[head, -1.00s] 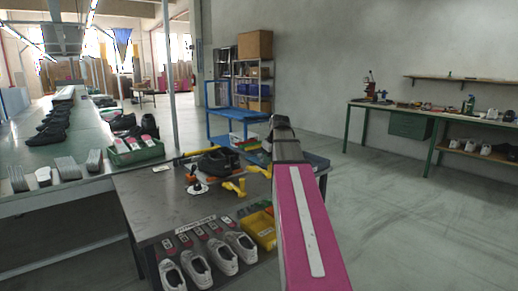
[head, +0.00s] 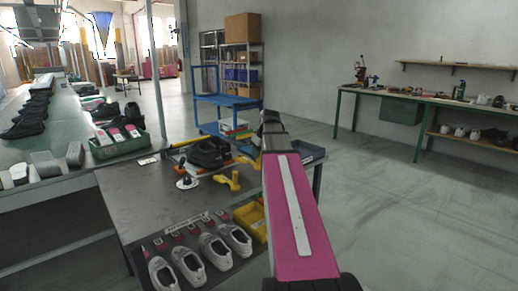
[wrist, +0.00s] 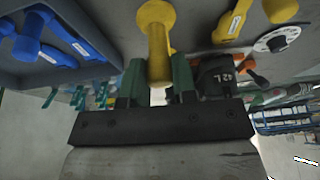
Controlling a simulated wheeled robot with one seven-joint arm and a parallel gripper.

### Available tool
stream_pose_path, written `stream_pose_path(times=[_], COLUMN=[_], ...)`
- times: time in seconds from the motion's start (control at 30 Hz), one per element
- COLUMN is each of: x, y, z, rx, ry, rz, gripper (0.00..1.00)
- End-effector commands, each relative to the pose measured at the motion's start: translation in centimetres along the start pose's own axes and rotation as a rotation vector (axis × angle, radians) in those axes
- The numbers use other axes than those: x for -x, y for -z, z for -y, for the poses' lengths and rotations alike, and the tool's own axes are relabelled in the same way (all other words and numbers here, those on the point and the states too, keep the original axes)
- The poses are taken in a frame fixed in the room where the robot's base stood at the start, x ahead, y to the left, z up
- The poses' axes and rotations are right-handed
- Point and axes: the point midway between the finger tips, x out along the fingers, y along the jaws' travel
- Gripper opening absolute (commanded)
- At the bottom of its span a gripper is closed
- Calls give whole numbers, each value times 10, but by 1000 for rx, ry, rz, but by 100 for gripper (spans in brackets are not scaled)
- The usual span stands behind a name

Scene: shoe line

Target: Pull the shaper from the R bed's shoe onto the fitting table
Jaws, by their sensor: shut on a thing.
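My gripper (wrist: 157,88), seen in the wrist view, has its green fingers shut on a yellow handle (wrist: 155,38) with a wide round end. What the handle joins to is hidden behind the gripper, so I cannot tell whether it is in a shoe. A dark piece marked 42L (wrist: 218,78) is just right of the fingers. In the head view, the fitting table (head: 150,205) carries a dark shoe (head: 208,153) and a yellow-handled piece (head: 228,182). My pink arm hides the gripper's fingers there.
A blue-grey tray (head: 310,152) on the table's right holds blue-handled tools (wrist: 32,40). A white round dial piece (head: 187,180) stands on the table. White shoes (head: 215,250) sit on a lower shelf beside a yellow bin (head: 250,220). A green crate (head: 118,146) stands left.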

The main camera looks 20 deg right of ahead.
Motion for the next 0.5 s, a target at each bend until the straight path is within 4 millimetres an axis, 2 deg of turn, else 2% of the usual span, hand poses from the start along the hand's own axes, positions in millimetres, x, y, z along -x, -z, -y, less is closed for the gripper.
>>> stream_pose_path(times=[0.5], x=[-40], y=[-15], z=[0], rx=[0], ry=[0], rz=[0], gripper=[3])
